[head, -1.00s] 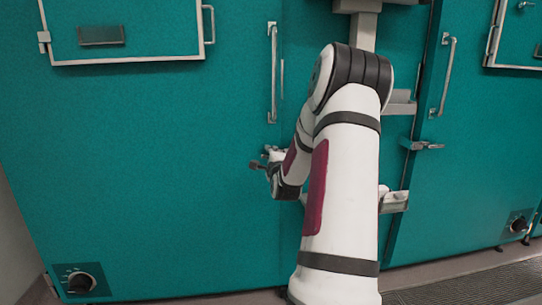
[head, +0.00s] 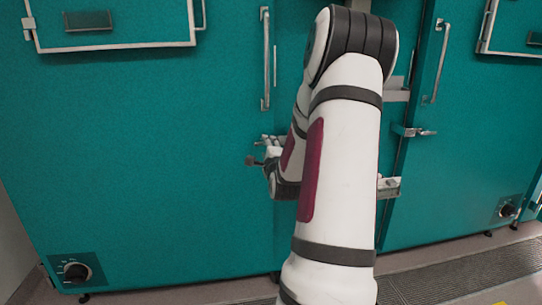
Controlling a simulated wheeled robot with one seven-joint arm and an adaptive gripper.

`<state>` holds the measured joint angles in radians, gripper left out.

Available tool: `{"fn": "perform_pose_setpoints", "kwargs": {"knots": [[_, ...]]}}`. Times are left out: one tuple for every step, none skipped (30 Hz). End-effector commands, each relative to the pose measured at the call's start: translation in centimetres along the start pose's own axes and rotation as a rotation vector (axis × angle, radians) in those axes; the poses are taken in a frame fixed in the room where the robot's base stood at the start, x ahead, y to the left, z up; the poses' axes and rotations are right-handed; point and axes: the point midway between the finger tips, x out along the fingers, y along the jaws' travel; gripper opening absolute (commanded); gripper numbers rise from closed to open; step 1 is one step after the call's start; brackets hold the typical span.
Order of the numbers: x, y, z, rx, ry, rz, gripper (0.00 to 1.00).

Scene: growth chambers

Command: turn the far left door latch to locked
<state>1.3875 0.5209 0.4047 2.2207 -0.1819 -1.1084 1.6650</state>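The far left door (head: 140,150) is a large teal panel, and it looks closed. Its latch (head: 268,139) is a small metal piece near the door's right edge, below the long vertical handle (head: 265,60). It is partly hidden by my arm, so I cannot tell which way its lever points. My gripper (head: 256,161) is at the latch's height, just below and left of it. Only part of the gripper shows beside my arm, and I cannot tell whether it touches the latch or how wide its fingers stand.
Dark round dials (head: 77,272) sit low on the doors. A floor grate (head: 450,278) lies at the lower right.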

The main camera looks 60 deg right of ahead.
Motion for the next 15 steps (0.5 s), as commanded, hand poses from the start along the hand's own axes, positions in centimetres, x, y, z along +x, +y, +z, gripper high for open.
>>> {"fn": "perform_pose_setpoints", "kwargs": {"knots": [[-1.1, 0.0, 0.0, -0.001, 0.001, 0.001, 0.4], [-1.7, 0.0, 0.0, -0.001, 0.001, 0.002, 0.4], [-2.5, 0.0, 0.0, -0.001, 0.001, 0.001, 0.4], [-3.0, 0.0, 0.0, -0.001, 0.001, 0.001, 0.4], [-3.5, 0.0, -0.1, -0.001, 0.001, 0.001, 0.4], [-4.1, 0.0, -0.1, -0.001, 0.002, 0.001, 0.4], [-4.5, 0.0, -0.1, -0.001, 0.002, 0.001, 0.4], [-4.8, 0.0, -0.1, -0.001, 0.002, 0.001, 0.4], [-5.2, 0.0, -0.1, 0.0, 0.002, 0.0, 0.4], [-5.5, 0.0, -0.1, 0.0, 0.002, 0.0, 0.4], [-5.7, 0.0, -0.1, 0.001, 0.002, 0.0, 0.4], [-5.9, 0.0, -0.1, 0.001, 0.002, 0.0, 0.4], [-6.0, 0.0, -0.1, 0.001, 0.002, 0.001, 0.4], [-6.1, 0.0, -0.1, 0.001, 0.002, 0.001, 0.4], [-6.2, 0.0, -0.1, 0.001, 0.002, 0.001, 0.4]]}}
